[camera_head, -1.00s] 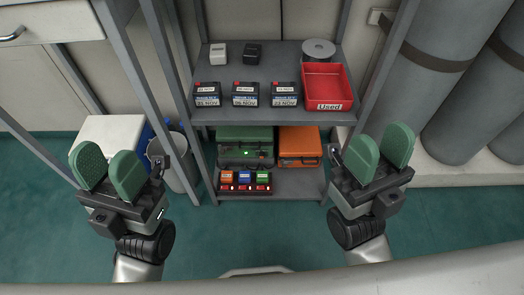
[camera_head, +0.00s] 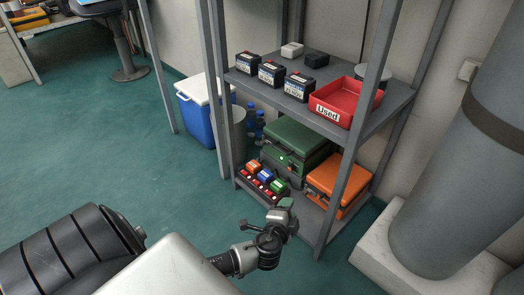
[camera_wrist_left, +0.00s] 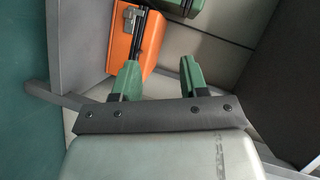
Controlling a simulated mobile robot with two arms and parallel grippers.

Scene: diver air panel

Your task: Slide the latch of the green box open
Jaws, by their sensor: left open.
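The green box (camera_head: 300,139) sits on the lower shelf of the grey rack, its lid down. A small green light (camera_head: 284,158) shows on its dark front; its latch is too small to make out. My left gripper (camera_head: 288,207) is low in front of the rack, near the lower shelf's front edge and apart from the green box. In the left wrist view my left gripper (camera_wrist_left: 159,77) is open with nothing between its green fingers. A piece of a green thing, likely the green box (camera_wrist_left: 186,6), shows at the top edge there. My right gripper is out of view.
An orange box (camera_head: 338,180) stands right of the green box; it also shows in the wrist view (camera_wrist_left: 130,40). A charger with several coloured blocks (camera_head: 263,179) lies left. Above are batteries (camera_head: 270,73) and a red tray (camera_head: 349,97). A rack post (camera_head: 352,150) stands in front.

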